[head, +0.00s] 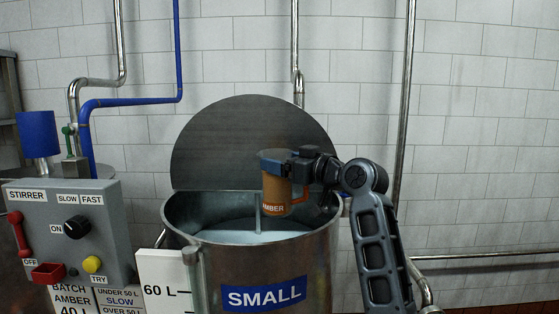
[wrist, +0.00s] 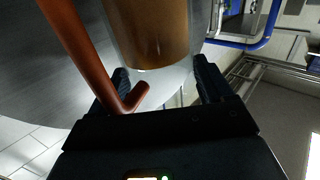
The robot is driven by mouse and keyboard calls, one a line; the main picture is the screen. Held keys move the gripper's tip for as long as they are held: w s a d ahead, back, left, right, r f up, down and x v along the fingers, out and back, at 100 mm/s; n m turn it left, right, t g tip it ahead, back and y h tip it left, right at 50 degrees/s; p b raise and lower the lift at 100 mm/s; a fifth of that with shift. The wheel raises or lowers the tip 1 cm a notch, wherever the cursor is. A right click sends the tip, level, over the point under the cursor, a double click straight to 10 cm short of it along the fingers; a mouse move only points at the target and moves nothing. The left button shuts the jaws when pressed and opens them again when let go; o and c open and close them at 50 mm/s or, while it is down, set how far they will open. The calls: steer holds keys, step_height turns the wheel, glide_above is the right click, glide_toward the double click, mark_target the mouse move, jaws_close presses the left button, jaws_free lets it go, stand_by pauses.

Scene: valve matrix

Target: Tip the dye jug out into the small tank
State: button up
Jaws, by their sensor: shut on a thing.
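The dye jug (head: 275,188) is a clear cup of orange-brown liquid with an AMBER label and an orange handle. My gripper (head: 284,168) is shut on it and holds it upright over the open mouth of the small tank. In the wrist view the jug (wrist: 150,35) sits between the dark fingers of my gripper (wrist: 166,82), with its handle (wrist: 80,50) to the left. The small tank (head: 225,270) is a steel drum marked SMALL. Its lid (head: 245,140) stands raised behind, and pale liquid and a stirrer shaft show inside.
A grey stirrer control box (head: 68,225) with a red lever, black knob and yellow button stands left of the tank. A white 60 L gauge board (head: 165,275) is at the tank's front left. Pipes run along the tiled wall.

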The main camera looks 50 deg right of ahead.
mark_target(264, 175)
steer(key=shift+w+a+f+n+g+h, duration=0.1)
steer(key=shift+w+a+f+n+g, duration=0.25)
steer(key=shift+a+n, duration=0.3)
steer(key=shift+w+a+f+n+g+h, duration=0.1)
steer(key=shift+w+a+f+n+g, duration=0.25)
steer(key=shift+n, duration=0.55)
steer(key=shift+w+a+f+n+g+h, duration=0.1)
steer(key=shift+w+a+f+n+g, duration=0.2)
steer(key=shift+a+n, duration=0.4)
steer(key=n, duration=0.1)
steer(key=n+g+h, duration=0.1)
steer(key=n, duration=0.1)
steer(key=a+n+g, duration=0.1)
steer(key=shift+w+f+n+h, duration=0.15)
steer(key=shift+f+n+h, duration=0.15)
steer(key=shift+n, duration=0.05)
steer(key=shift+w+a+r+n+g+h, duration=0.25)
steer(key=shift+a+n+g+h, duration=0.2)
steer(key=shift+n, duration=0.45)
steer(key=shift+w+a+r+n+g+h, duration=0.25)
steer(key=shift+n+h, duration=0.3)
steer(key=shift+n, duration=0.35)
steer(key=shift+w+a+r+n+g+h, duration=0.2)
steer(key=shift+a+n+g+h, duration=0.25)
steer(key=shift+n, duration=0.45)
